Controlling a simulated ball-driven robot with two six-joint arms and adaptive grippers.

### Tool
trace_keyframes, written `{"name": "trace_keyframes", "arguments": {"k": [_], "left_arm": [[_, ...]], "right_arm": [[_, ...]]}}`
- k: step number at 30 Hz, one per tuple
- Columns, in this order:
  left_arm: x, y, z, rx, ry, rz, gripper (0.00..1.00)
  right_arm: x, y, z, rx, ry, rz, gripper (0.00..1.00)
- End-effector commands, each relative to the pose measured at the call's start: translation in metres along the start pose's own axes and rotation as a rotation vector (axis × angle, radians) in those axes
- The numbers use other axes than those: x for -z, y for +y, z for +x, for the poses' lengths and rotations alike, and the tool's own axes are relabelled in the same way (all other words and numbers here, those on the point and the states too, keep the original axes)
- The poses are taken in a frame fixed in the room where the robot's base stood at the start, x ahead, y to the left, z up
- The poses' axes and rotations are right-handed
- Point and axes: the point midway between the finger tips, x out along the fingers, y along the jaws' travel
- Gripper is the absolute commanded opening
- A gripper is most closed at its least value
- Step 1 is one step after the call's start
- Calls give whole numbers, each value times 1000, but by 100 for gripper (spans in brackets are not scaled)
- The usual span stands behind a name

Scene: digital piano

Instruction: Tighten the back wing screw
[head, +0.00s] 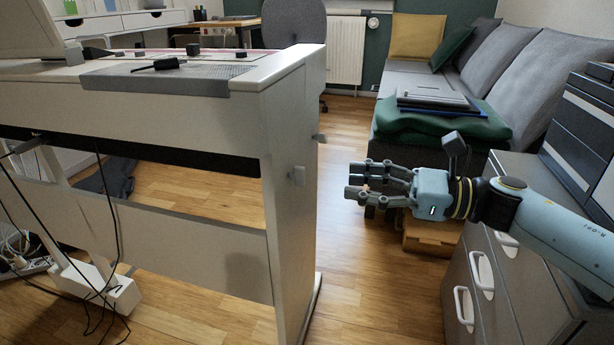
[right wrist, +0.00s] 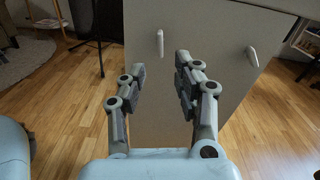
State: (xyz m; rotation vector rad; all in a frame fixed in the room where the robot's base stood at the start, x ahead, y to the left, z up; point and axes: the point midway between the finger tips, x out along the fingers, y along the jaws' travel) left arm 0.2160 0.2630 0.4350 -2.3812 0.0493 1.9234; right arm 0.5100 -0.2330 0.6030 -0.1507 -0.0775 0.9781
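The piano (head: 290,215) stands at left in the head view with its white end panel facing my right gripper. Two small wing screws stick out of this panel: a nearer one (head: 298,175) and a farther, higher one (head: 319,137). In the right wrist view they are pale upright wings, the nearer at left (right wrist: 160,42), the farther tilted at right (right wrist: 252,56). My right gripper (head: 356,180) is open and empty, pointing at the panel with a gap between. In its wrist view the fingers (right wrist: 160,66) are apart, below the left wing screw. My left gripper is out of view.
A grey drawer cabinet (head: 490,275) stands under my right arm. A wooden box (head: 430,236) lies on the floor behind the gripper. A grey sofa (head: 405,85) with cushions is at the back right. Cables hang at the piano's left.

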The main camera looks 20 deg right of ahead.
Motion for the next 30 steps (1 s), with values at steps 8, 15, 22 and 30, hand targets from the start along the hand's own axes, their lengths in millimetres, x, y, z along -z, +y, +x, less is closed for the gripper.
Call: {"name": "trace_keyframes", "arguments": {"k": [8,15,22,30], "left_arm": [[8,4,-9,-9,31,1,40],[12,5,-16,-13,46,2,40],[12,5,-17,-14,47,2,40],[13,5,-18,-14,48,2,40]], "right_arm": [[1,0,57,4,-6,5,32],[0,0,87,4,-3,5,32],[-1,-1,92,4,-2,4,32],[-1,0,91,4,-2,5,12]]}}
